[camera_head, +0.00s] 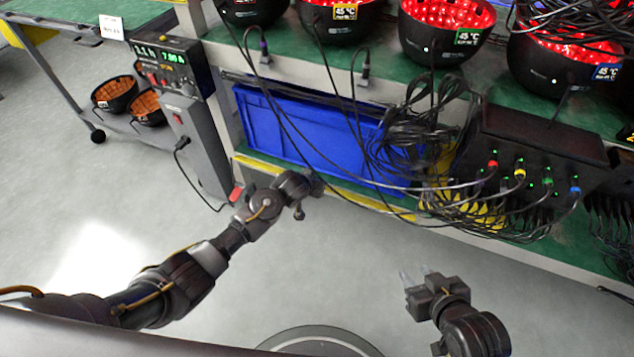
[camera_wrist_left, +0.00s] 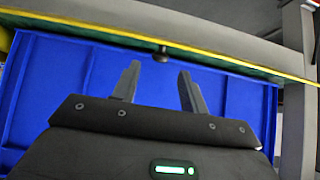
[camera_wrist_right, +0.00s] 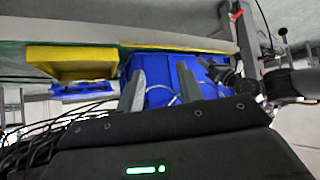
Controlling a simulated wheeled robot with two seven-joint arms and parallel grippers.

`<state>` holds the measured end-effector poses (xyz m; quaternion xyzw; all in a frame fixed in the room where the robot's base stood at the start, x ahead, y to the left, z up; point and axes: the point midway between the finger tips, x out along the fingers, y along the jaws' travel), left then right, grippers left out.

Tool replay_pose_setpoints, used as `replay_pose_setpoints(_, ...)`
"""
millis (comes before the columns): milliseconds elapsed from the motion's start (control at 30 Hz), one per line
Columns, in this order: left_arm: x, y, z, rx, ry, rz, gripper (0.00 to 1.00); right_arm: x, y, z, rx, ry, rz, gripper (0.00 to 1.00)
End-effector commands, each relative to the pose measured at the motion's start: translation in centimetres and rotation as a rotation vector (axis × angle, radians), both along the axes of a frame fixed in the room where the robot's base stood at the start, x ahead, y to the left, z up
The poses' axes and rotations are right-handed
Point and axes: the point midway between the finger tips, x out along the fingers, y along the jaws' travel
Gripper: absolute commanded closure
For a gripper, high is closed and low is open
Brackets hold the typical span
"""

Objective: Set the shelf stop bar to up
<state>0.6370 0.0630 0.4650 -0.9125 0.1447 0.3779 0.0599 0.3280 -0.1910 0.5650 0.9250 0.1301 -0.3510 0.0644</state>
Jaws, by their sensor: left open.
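A thin yellow bar (camera_head: 365,200) runs along the front edge of the lower green shelf, and it also shows across the top of the left wrist view (camera_wrist_left: 100,32); I take it for the stop bar, but cannot tell whether it is up or down. A small dark knob (camera_wrist_left: 161,54) sits at this edge, between and just beyond my left fingertips in the picture. My left gripper (camera_head: 314,184) is at the shelf front, open and empty; its fingers are mostly hidden in the head view. My right gripper (camera_head: 417,276) is open and empty over the floor, away from the shelf.
A blue crate (camera_head: 290,128) stands on the lower shelf behind the bar. Black cables (camera_head: 420,140) hang over the crate's right part and the shelf front. A grey power box (camera_head: 190,130) stands at the left. Floor before the rack is clear.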

Motion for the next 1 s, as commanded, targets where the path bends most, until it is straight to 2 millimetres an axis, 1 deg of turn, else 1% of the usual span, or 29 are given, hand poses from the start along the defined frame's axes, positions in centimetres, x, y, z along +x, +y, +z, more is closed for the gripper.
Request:
replay_pose_setpoints(33, 0.5, -0.1, -0.7, 0.002, 0.001, 0.000, 0.56, 0.6, 0.6, 0.3, 0.016, -0.052, 0.014, 0.64)
replay_pose_setpoints(200, 1.7, -0.6, -1.9, 0.000, 0.000, 0.000, 0.56, 2.2, 2.6, 2.5, 0.074, -0.222, 0.063, 0.64)
replay_pose_setpoints(400, 2.6, -0.8, -2.7, 0.001, 0.000, 0.001, 0.56, 3.0, 4.1, 4.5, 0.123, -0.350, 0.098, 0.64)
replay_pose_setpoints(600, 2.8, -0.9, -3.0, 0.000, 0.000, 0.000, 0.56, 3.1, 4.6, 5.3, 0.141, -0.394, 0.110, 0.64)
replay_pose_setpoints(833, 2.8, -0.9, -2.9, 0.000, 0.000, 0.000, 0.56, 3.2, 4.6, 5.4, 0.141, -0.396, 0.111, 0.64)
replay_pose_setpoints(867, 2.8, -0.9, -2.9, 0.000, 0.000, 0.000, 0.59, 3.2, 4.6, 5.4, 0.141, -0.396, 0.111, 0.64)
replay_pose_setpoints(1000, 2.8, -0.9, -2.9, 0.000, 0.000, 0.000, 0.77, 3.2, 4.6, 5.4, 0.141, -0.395, 0.111, 0.64)
